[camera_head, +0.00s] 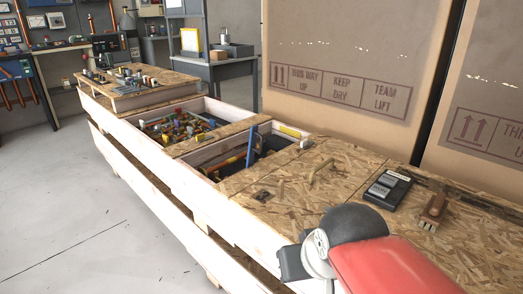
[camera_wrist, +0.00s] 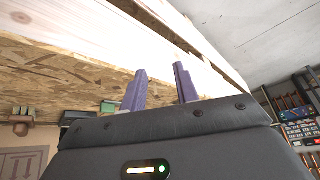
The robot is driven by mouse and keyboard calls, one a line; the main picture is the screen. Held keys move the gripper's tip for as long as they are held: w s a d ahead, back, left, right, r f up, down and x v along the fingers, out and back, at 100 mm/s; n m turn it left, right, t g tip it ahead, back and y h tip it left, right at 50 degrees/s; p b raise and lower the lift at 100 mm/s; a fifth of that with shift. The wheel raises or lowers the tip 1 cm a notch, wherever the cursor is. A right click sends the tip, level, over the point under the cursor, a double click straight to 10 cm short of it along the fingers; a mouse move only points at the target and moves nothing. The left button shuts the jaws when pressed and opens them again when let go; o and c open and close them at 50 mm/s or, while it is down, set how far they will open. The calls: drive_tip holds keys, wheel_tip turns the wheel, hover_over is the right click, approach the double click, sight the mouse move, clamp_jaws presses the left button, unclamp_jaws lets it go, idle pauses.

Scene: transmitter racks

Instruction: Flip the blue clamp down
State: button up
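A blue upright piece, which looks like the blue clamp (camera_head: 251,149), stands in the dark middle compartment of the wooden bench in the head view. Its lower part is hidden by the compartment wall. I cannot make it out in the wrist view. My gripper shows in the wrist view as two purple fingers (camera_wrist: 160,88), spread apart with nothing between them. In the head view my red and grey arm is at the bottom, nearer than the clamp and to its right. The fingertips are not clear there.
The bench's chipboard top (camera_head: 235,183) holds a black meter (camera_head: 388,188) and a wooden-handled brush (camera_head: 433,211) at right. A compartment of mixed coloured parts (camera_head: 180,127) lies beyond. Large cardboard boxes (camera_head: 350,60) stand behind. The floor (camera_head: 70,215) at left is clear.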

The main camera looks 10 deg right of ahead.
drive_tip(key=w+r+m, duration=0.1)
drive_tip(key=w+r, duration=0.1)
drive_tip(key=w, duration=0.2)
drive_tip(key=w+d+r+m, duration=0.1)
drive_tip(key=w+r, duration=0.1)
drive_tip(key=w, duration=0.2)
drive_tip(key=w+d+r+m+t, duration=0.1)
drive_tip(key=w+r, duration=0.2)
drive_tip(key=w, duration=0.1)
drive_tip(key=shift+w+r+y+b, duration=0.1)
drive_tip(key=shift+w+y+b, duration=0.2)
drive_tip(key=shift+w+y, duration=0.1)
clamp_jaws()
drive_tip(key=w+d+r+m, duration=0.2)
drive_tip(key=w, duration=0.6)
drive_tip(key=w+d+r+m+t, duration=0.1)
drive_tip(key=w+d+r+m, duration=0.1)
drive_tip(key=w, duration=0.6)
drive_tip(key=shift+d+r+b, duration=0.25)
drive_tip(key=shift+d+b, duration=0.05)
